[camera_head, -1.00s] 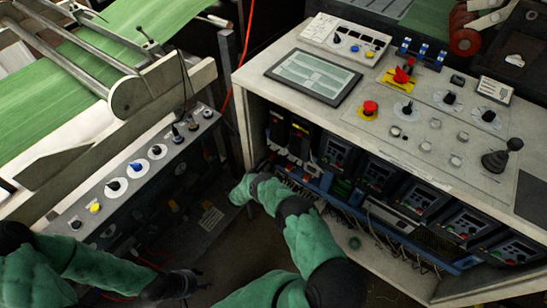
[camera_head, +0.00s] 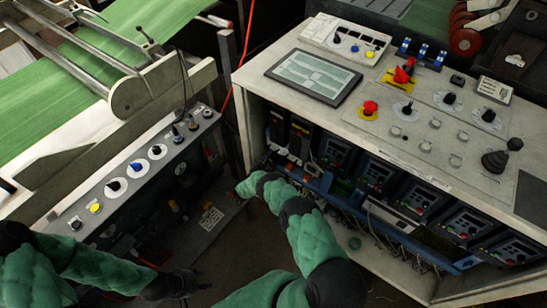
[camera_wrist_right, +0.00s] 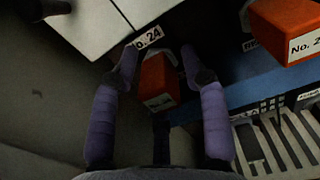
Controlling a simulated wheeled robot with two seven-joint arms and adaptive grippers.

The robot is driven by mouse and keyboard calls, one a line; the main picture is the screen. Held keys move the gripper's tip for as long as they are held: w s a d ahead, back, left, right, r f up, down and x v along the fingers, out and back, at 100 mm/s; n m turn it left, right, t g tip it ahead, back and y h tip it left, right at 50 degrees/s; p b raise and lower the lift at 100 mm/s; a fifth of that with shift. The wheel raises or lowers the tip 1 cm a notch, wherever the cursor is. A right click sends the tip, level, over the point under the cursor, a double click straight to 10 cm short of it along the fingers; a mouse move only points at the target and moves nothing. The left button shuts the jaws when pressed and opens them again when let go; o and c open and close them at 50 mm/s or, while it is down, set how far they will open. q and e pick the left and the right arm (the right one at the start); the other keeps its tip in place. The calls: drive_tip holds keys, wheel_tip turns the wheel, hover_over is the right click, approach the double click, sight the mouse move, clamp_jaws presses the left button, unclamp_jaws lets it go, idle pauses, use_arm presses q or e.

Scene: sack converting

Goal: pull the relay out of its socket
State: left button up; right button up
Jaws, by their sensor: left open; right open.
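In the right wrist view an orange block, seemingly the relay (camera_wrist_right: 157,78), stands between the two purple fingers of my right gripper (camera_wrist_right: 160,62). The fingers are apart, one on each side, with a gap visible on the left; contact on the right cannot be told. A "No. 24" label (camera_wrist_right: 148,38) shows just above it. The socket under the relay is hidden. In the head view my right arm reaches into the open cabinet (camera_head: 340,115), and its gripper is hidden there. My left gripper (camera_head: 182,284) is dark, empty and low at the left.
A second orange block (camera_wrist_right: 285,28) with a "No. 2…" label is close on the right in the wrist view. A grey slotted duct (camera_wrist_right: 275,140) runs below it. Drive units (camera_head: 375,175) line the cabinet. A side control panel (camera_head: 135,170) stands at the left.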

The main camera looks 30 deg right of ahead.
sight(270, 160)
clamp_jaws()
drive_tip(key=shift+f, duration=0.1)
drive_tip(key=shift+s+a+f, duration=0.15)
drive_tip(key=shift+s, duration=0.1)
drive_tip(key=shift+a, duration=0.1)
drive_tip(key=shift+s+a+f, duration=0.2)
drive_tip(key=shift+a, duration=0.1)
drive_tip(key=shift+s+a+r, duration=0.2)
drive_tip(key=shift+a+r, duration=0.1)
drive_tip(key=shift+a, duration=0.05)
drive_tip(key=shift+v, duration=1.3)
drive_tip(key=shift+w+a+r, duration=0.1)
drive_tip(key=shift+w+r, duration=0.05)
drive_tip(key=shift+w, duration=0.05)
